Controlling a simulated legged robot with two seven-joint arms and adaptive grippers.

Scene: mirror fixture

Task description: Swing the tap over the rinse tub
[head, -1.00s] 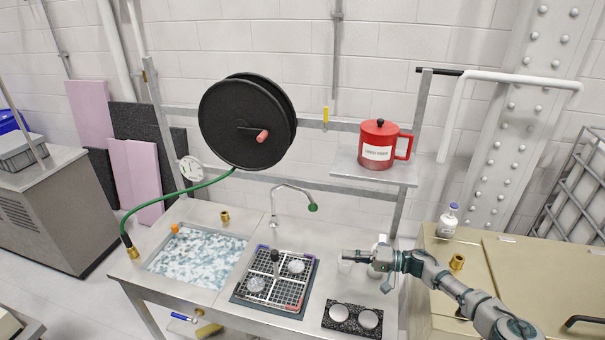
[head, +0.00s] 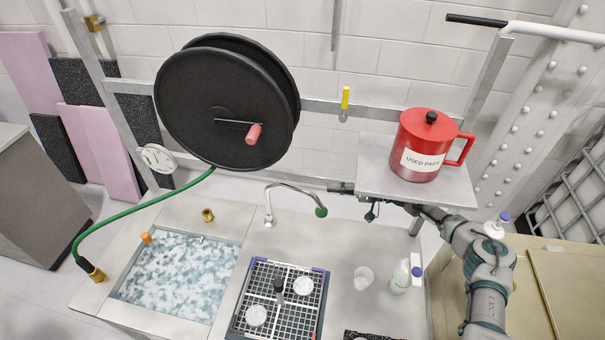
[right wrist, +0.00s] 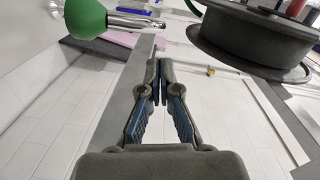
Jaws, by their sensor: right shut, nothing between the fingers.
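The tap (head: 290,187) is a thin chrome spout standing at the back of the bench. It arches to the right and ends in a green tip (head: 321,212), pointing away from the tub. The rinse tub (head: 236,262), full of foamy bluish water, is sunk in the bench to the left of the tap. My right gripper (head: 340,188) is shut and empty, just right of and behind the green tip, partly hidden by the shelf. In the right wrist view its shut fingers (right wrist: 157,68) are apart from the tap's green tip (right wrist: 78,15). My left gripper is not in view.
A steel shelf (head: 370,165) with a red lidded mug (head: 420,145) hangs over my right forearm. A black hose reel (head: 225,105) hangs above the tap. A grid rack (head: 262,318), a cup (head: 364,278) and a bottle (head: 401,275) stand on the bench in front.

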